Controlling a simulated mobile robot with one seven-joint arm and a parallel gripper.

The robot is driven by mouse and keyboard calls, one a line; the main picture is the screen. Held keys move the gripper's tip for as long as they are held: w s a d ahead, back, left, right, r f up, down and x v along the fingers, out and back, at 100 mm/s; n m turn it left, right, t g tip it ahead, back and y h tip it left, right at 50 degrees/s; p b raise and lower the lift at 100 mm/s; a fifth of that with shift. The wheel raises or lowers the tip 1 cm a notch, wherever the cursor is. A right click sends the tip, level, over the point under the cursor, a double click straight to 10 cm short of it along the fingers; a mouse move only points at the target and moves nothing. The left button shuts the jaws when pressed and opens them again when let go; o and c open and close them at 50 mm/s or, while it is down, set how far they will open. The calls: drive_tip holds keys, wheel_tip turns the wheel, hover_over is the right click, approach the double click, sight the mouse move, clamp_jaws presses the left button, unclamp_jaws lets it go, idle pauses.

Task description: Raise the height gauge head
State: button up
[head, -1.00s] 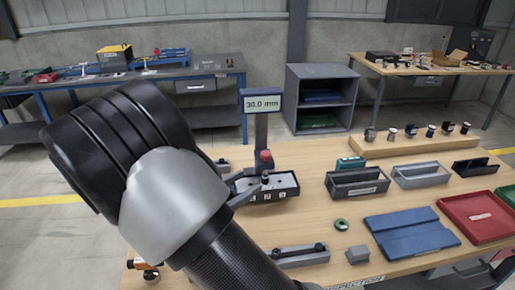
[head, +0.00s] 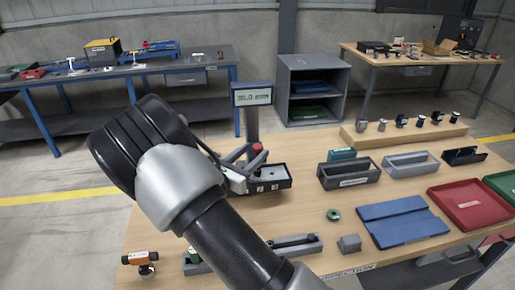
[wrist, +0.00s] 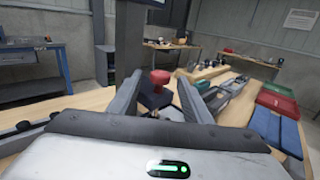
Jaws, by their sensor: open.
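The height gauge stands on the near wooden bench, with a display (head: 252,96) reading about 30.0 mm on top of a dark column (head: 252,124). Its head carries a red knob (head: 257,148), low on the column above the dark base (head: 275,183). My gripper (head: 242,157) is at the gauge, its grey fingers spread apart close to the knob. In the wrist view, the red knob (wrist: 160,78) shows between the open fingers of my gripper (wrist: 160,86). No finger is visibly closed on it. My arm and gripper hide part of the gauge's left side.
Grey and dark bins (head: 348,174) and a blue mat (head: 405,222) lie right of the gauge. A red tray (head: 468,205) is at the far right. A green ring (head: 333,215) and a grey block (head: 349,244) sit in front.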

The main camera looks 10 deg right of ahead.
drive_tip(key=shift+x, duration=1.45)
drive_tip(key=shift+c, duration=0.6)
